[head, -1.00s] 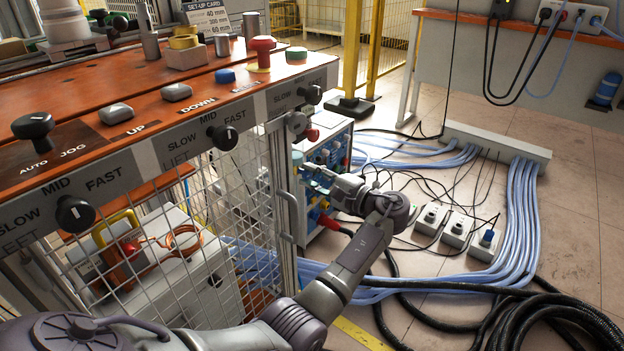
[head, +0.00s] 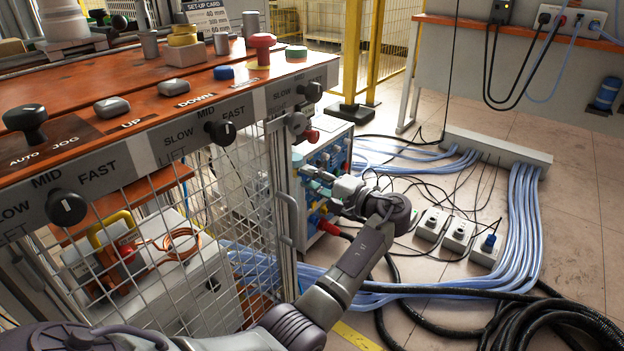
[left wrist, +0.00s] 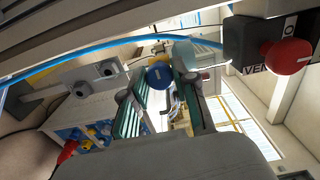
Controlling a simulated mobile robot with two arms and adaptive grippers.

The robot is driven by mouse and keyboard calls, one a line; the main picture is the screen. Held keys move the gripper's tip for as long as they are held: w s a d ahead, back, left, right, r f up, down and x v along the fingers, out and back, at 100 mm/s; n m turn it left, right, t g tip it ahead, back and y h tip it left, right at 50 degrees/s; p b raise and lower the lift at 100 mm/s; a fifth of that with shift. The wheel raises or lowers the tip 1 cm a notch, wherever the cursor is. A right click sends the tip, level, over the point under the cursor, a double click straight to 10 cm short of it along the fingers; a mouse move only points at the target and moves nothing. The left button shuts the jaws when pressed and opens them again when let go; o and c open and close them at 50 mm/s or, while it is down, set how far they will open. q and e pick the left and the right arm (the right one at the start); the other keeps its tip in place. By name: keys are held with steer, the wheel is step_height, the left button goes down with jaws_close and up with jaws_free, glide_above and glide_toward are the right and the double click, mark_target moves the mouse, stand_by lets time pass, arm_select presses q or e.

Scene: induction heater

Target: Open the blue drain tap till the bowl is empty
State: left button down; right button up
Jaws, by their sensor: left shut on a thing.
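In the left wrist view the blue tap (left wrist: 160,74) shows as a round blue knob with a pale mark, between the tips of my left gripper (left wrist: 157,88). The green-padded fingers are shut on it. In the head view my left gripper (head: 318,179) reaches left from the arm to the side of the caged machine, beside a panel of coloured sockets. The tap is too small and covered to make out there. The bowl is not visible, and neither is any water. My right gripper is in neither view.
A red knob (left wrist: 289,57) on a dark labelled block is close to the gripper at right in the left wrist view. A blue hose (left wrist: 110,58) crosses behind. In the head view the mesh door (head: 215,215) stands left of my forearm; cables (head: 515,220) cover the floor at right.

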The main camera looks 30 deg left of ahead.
arm_select(q)
steer(key=c, duration=0.9)
jaws_free()
steer(key=s+d, duration=0.1)
steer(key=d, duration=1.1)
